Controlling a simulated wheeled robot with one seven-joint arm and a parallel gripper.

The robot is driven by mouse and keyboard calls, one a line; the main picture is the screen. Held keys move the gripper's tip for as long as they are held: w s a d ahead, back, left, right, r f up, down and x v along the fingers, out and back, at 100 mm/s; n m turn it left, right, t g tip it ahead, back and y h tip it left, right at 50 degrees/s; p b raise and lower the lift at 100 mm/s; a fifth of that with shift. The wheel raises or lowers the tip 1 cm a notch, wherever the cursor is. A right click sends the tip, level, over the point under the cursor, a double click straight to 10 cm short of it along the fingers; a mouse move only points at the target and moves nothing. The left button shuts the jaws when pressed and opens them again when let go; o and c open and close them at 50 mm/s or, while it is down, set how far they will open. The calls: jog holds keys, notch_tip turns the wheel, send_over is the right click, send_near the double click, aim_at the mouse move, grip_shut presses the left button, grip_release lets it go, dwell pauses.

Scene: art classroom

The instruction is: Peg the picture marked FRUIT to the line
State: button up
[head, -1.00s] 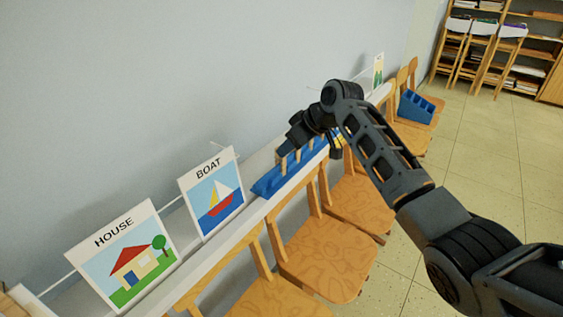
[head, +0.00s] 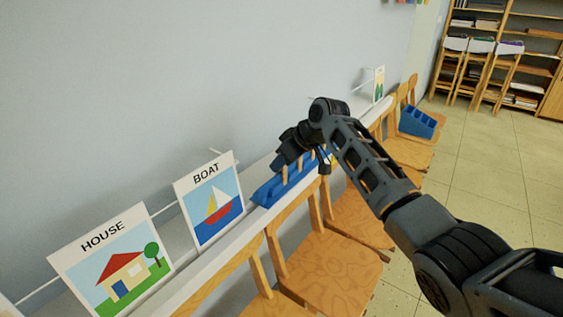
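No picture with a readable FRUIT label shows. A picture marked HOUSE (head: 122,262) and a picture marked BOAT (head: 209,201) stand along the wall at the left, by the thin white line (head: 164,209). A small, far picture (head: 379,84) with green on it is too small to read. My gripper (head: 324,166) is at the far end of this rack, partly hidden by my own arm. I cannot tell whether its fingers are open or what is between them.
Wooden chairs (head: 328,262) stand along the ledge (head: 218,251). The tiled floor (head: 480,180) on the right is clear.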

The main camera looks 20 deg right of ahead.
jog(key=shift+c, duration=0.9)
jog(key=shift+r+p, duration=2.4)
jog(key=shift+r, duration=0.7)
jog(key=shift+s+d+r+p, duration=0.25)
jog(key=shift+s+d+p, duration=0.5)
jog(key=shift+s+p, duration=0.25)
jog(key=shift+s+d+r+p, duration=0.25)
jog(key=shift+s+d+p, duration=0.5)
jog(key=shift+s, duration=0.3)
